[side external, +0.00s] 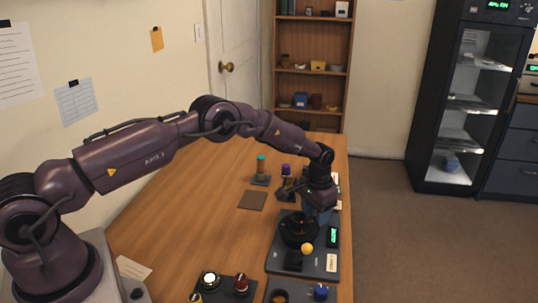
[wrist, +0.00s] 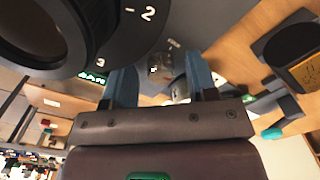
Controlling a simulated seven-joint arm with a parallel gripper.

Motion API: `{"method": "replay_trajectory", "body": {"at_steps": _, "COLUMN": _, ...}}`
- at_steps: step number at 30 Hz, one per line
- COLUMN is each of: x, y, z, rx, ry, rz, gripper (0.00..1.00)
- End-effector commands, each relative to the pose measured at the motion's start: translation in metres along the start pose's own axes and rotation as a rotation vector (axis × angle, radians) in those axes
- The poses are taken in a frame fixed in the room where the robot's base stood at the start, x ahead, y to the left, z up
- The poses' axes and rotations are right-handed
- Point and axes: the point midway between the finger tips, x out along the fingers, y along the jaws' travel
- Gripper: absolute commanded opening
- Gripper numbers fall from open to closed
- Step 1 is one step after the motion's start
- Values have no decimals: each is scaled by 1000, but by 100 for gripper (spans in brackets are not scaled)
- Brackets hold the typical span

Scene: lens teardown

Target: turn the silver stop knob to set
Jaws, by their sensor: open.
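The silver stop knob (wrist: 160,66) appears in the wrist view as a small greyish round part between my two blue fingers. My gripper (wrist: 159,72) is open around it, and I cannot tell whether either finger touches it. In the side view my gripper (side external: 318,211) points down at the far right part of the dark device (side external: 315,263) and hides the knob. A large black dial (wrist: 120,35) marked 2 and 3 lies close by at upper left in the wrist view. The dial also shows in the side view (side external: 297,229).
A green display (side external: 332,237) and a yellow ball (side external: 306,249) are on the device. Another panel with a red knob (side external: 241,283) stands at the front. Small posts with a teal top (side external: 261,163) and a purple top (side external: 286,170) stand behind.

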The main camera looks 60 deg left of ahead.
Motion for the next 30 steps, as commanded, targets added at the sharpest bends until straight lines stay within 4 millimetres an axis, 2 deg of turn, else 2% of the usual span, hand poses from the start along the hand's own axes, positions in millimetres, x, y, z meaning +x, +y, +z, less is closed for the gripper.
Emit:
{"method": "replay_trajectory", "body": {"at_steps": 11, "x": -1, "y": 0, "z": -1, "rx": -526, "ry": 4, "rz": 1, "gripper": 53}}
{"method": "replay_trajectory", "body": {"at_steps": 30, "x": -131, "y": 0, "z": -1, "rx": -536, "ry": 8, "rz": 1, "gripper": 53}}
